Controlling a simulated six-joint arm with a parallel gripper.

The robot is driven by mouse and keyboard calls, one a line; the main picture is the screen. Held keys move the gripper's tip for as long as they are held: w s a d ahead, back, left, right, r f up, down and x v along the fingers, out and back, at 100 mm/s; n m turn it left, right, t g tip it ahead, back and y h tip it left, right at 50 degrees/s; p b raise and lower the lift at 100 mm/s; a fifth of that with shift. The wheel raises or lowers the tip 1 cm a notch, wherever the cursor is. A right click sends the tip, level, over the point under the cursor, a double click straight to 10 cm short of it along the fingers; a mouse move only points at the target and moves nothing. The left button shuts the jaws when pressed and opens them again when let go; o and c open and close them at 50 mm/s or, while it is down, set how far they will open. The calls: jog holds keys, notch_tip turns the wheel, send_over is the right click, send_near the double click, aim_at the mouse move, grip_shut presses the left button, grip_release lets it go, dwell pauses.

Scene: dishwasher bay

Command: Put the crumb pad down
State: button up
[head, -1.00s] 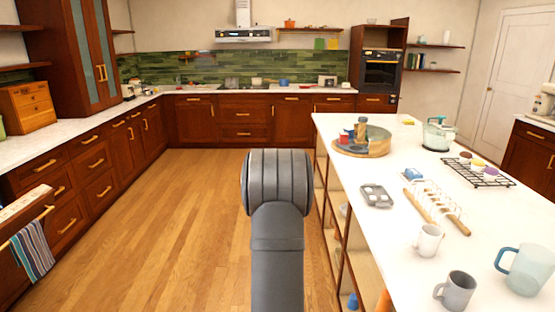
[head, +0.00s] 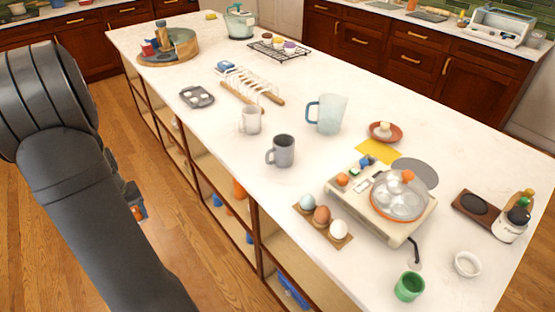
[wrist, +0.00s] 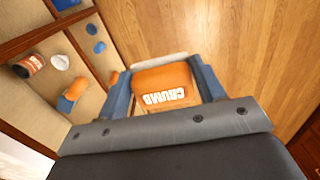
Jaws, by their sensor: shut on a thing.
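The crumb pad (wrist: 165,78) is orange with white "CRUMB" lettering, seen in the wrist view. My gripper (wrist: 163,88) has its two blue fingers on either side of the pad and is shut on it. The wooden floor shows beyond the pad. In the head view, a small part of my gripper (head: 137,207) shows beside my arm, left of the island and below its white top (head: 195,125).
Open shelf compartments (head: 212,180) run under the island's edge; the wrist view shows a can (wrist: 29,65), an orange item (wrist: 73,92) and blue items in them. On top stand a grey mug (head: 283,150), an egg holder (head: 322,222) and an egg cooker (head: 385,205). Bare counter lies between.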

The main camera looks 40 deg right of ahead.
notch_tip(320, 180, up, 21)
jog(key=w+d+m, duration=0.1)
jog(key=d+m, duration=0.5)
jog(key=d, duration=1.3)
jog(key=m, duration=1.4)
send_over(324, 166)
notch_tip(324, 166, down, 5)
jog(key=shift+s+r, duration=0.1)
jog(key=shift+s, duration=0.05)
notch_tip(324, 166, down, 10)
jog(key=shift+r, duration=0.15)
